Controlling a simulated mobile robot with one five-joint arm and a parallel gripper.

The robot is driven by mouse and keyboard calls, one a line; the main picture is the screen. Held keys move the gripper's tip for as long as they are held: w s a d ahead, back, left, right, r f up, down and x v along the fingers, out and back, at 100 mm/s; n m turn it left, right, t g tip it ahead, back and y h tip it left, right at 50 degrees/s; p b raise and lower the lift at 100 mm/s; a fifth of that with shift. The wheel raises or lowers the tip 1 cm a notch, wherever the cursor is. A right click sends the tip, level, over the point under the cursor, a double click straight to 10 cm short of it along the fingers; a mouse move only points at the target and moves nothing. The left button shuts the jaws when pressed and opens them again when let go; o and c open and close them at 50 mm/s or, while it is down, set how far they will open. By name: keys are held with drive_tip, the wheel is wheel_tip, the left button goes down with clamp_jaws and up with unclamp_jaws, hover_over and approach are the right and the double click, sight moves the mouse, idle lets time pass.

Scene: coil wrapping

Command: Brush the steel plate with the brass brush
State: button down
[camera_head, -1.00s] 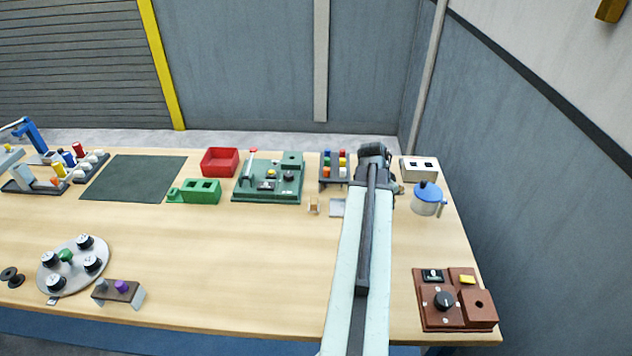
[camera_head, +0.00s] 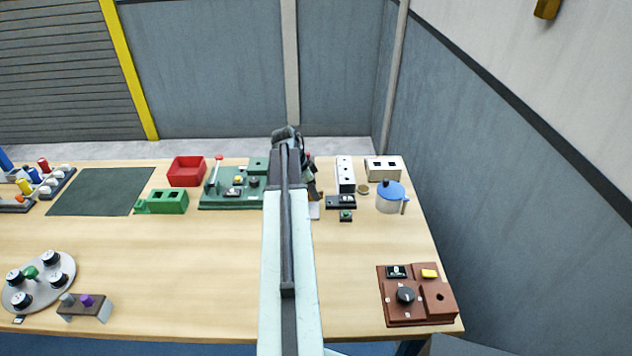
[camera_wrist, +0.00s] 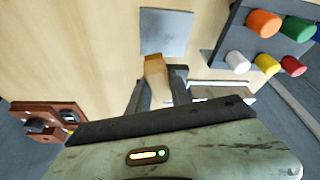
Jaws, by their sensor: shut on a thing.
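The brass brush (camera_wrist: 154,68), seen as a tan, wood-coloured block, is between the two dark fingers of my gripper (camera_wrist: 158,82) in the wrist view. My gripper is shut on it. Its bristles cannot be made out. The steel plate (camera_wrist: 166,33) is a flat grey square on the bench just beyond the brush. In the head view only a pale strip of the plate (camera_head: 314,211) shows beside my arm. Whether the brush touches the bench or plate cannot be told.
A rack of coloured spools (camera_wrist: 238,40) stands right of the plate in the wrist view. In the head view, a green fixture (camera_head: 225,201) lies left of my arm. A white block (camera_head: 345,174) and blue-lidded pot (camera_head: 390,201) stand right.

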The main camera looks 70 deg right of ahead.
drive_tip(key=d+f+m+b, duration=0.1)
drive_tip(key=b, duration=0.1)
drive_tip(key=d+f+m+b, duration=0.1)
drive_tip(key=f+m, duration=0.1)
drive_tip(key=d+f+m+g+y+b, duration=0.1)
drive_tip(key=f+b, duration=0.1)
drive_tip(key=shift+d+m+b, duration=0.1)
drive_tip(key=shift+m+b, duration=0.2)
drive_tip(key=shift+b, duration=0.05)
drive_tip(key=shift+f+b, duration=0.95)
drive_tip(key=shift+b, duration=0.05)
idle(0.7)
drive_tip(key=shift+w, duration=0.1)
drive_tip(key=shift+w+a+r, duration=0.1)
drive_tip(key=shift+w+a, duration=0.15)
drive_tip(key=shift+w, duration=0.35)
drive_tip(key=shift+w+a, duration=0.25)
drive_tip(key=shift+w, duration=0.35)
drive_tip(key=shift+w+a+r, duration=0.1)
drive_tip(key=shift+w+a, duration=0.15)
drive_tip(key=shift+w, duration=0.35)
drive_tip(key=shift+f, duration=0.15)
drive_tip(key=shift+s+d, duration=0.25)
drive_tip(key=shift+s, duration=0.4)
drive_tip(key=shift+s+d, duration=0.3)
drive_tip(key=shift+s, duration=0.35)
drive_tip(key=shift+s+d, duration=0.25)
drive_tip(key=shift+s, duration=0.4)
